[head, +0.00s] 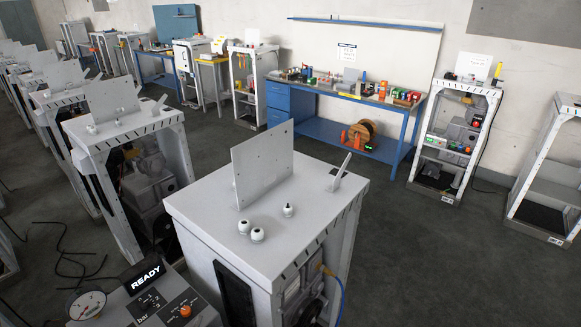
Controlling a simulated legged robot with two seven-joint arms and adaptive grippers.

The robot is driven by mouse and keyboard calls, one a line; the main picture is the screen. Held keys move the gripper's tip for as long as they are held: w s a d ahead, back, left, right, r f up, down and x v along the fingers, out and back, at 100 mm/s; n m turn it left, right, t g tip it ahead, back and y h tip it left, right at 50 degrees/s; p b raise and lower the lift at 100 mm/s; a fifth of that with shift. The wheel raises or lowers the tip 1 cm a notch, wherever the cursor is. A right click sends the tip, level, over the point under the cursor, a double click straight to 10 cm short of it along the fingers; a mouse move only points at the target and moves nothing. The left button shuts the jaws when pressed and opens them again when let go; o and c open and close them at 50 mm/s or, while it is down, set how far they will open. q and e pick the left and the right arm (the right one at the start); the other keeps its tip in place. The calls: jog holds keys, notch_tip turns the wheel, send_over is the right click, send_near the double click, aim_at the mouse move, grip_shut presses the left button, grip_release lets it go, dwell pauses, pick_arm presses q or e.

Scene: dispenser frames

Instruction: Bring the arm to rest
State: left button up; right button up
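Neither of my arms nor grippers shows in the head view. A grey dispenser frame (205,205) stands close in front, a little left of the lower middle. Its flat top carries an upright perforated plate (262,165), several small white-and-dark round fittings (257,235) and a small tilted bracket (340,170). Inside its open side are grey machine parts and a blue hose (342,290). At the lower left is a control panel (160,300) with a lit "READY" display (145,272), an orange knob (185,311) and a round gauge (87,304).
More dispenser frames (125,128) run in a row back along the left. A blue workbench (335,129) with tools stands by the far wall. Other frames (455,135) stand at the right. Dark cables (65,255) lie on the left floor. The grey floor (430,260) at lower right is clear.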

pick_arm(q)
jog(key=s+d+f+n+g, duration=0.1)
jog(key=s+f+n+g, duration=0.5)
jog(key=s+f+g, duration=1.1)
jog(key=s+f+t, duration=0.1)
jog(key=s+f, duration=0.3)
jog(key=f, duration=1)
jog(key=s+f+t, duration=0.2)
jog(key=s+f, duration=0.2)
jog(key=f, duration=1.1)
jog(key=s+a+f+g, duration=0.1)
jog(key=s+a+f, duration=0.1)
jog(key=s+f, duration=1.2)
jog(key=shift+s+a, duration=0.4)
jog(key=shift+s, duration=0.4)
